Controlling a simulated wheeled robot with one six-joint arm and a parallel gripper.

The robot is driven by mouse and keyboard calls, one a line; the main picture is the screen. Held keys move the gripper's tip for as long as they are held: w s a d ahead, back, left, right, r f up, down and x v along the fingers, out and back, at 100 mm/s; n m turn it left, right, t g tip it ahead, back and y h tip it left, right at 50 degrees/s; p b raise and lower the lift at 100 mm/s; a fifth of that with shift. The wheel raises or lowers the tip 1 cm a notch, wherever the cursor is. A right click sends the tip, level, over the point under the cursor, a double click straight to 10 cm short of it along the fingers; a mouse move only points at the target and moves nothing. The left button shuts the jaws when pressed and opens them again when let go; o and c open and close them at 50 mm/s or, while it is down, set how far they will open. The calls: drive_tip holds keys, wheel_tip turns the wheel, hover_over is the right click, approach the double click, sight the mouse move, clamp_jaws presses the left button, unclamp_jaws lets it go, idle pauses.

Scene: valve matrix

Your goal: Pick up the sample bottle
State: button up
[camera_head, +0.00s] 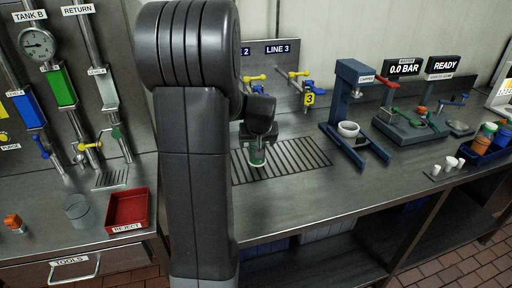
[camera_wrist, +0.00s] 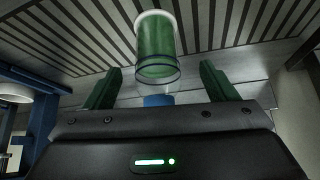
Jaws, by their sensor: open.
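The sample bottle (camera_head: 257,158) is a small clear bottle with green contents. It stands on the slotted drain grate (camera_head: 308,158) below the line taps. In the wrist view the bottle (camera_wrist: 156,40) is centred between my fingers, mostly beyond their tips, with a visible gap on both sides. My gripper (camera_wrist: 158,72) is open and empty. In the head view my arm and wrist come down right at the bottle and hide its upper part and most of the fingers.
A yellow tag marked 3 (camera_head: 309,99) hangs at the taps behind the grate. A blue press (camera_head: 352,110) stands to the right. A red reject tray (camera_head: 128,208) and a grey cup (camera_head: 77,208) are at left.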

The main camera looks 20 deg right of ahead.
drive_tip(key=shift+d+p+x, duration=0.15)
drive_tip(key=shift+p+x, duration=0.15)
drive_tip(key=shift+x, duration=1.05)
drive_tip(key=shift+d+p+x, duration=0.15)
drive_tip(key=shift+p+x, duration=0.15)
drive_tip(key=shift+x, duration=1.05)
drive_tip(key=c, duration=1.2)
drive_tip(key=shift+c, duration=0.5)
drive_tip(key=shift+r, duration=0.15)
